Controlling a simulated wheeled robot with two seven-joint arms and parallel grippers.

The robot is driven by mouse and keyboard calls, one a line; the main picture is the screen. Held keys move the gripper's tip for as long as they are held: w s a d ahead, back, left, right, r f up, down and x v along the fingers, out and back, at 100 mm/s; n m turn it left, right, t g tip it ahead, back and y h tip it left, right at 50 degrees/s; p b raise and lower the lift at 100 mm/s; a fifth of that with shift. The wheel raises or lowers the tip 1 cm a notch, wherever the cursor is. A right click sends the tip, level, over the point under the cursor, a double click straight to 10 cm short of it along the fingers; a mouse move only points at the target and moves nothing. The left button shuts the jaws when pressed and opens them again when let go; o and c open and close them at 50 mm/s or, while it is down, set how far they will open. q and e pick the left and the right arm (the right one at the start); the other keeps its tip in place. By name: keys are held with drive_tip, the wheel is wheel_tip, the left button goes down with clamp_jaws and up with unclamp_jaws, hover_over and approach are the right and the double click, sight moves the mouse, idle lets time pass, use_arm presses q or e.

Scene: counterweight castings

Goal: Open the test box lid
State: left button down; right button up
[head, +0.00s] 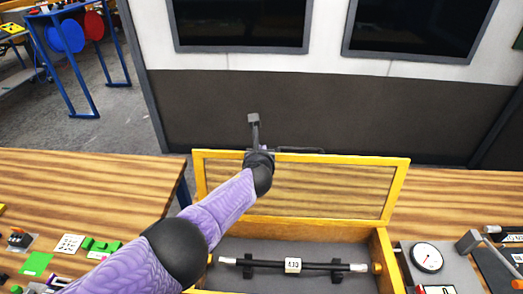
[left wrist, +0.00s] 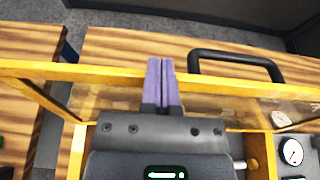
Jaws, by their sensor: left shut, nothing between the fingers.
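The test box (head: 380,262) is a yellow-edged box with a grey floor, at the lower middle of the head view. Its lid (head: 400,190), a yellow frame around a see-through panel, stands raised at the box's far side. A dark handle (head: 308,150) is on the lid's top edge; it also shows in the left wrist view (left wrist: 235,56). My left gripper (head: 261,149) is shut and empty at the lid's top edge, to the left of the handle. Its purple fingers (left wrist: 160,65) overlap the frame in the left wrist view; I cannot tell whether they touch it. My right gripper is not in view.
Inside the box, a dark rod (head: 318,266) with a white number tag lies across black supports. A gauge (head: 428,257) stands right of the box. Small green parts (head: 100,246) and cards lie on the left wooden table (head: 85,185). A dark wall panel rises behind.

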use_arm(q)
drive_tip(key=p+v, duration=0.9)
drive_tip(key=v, duration=0.1)
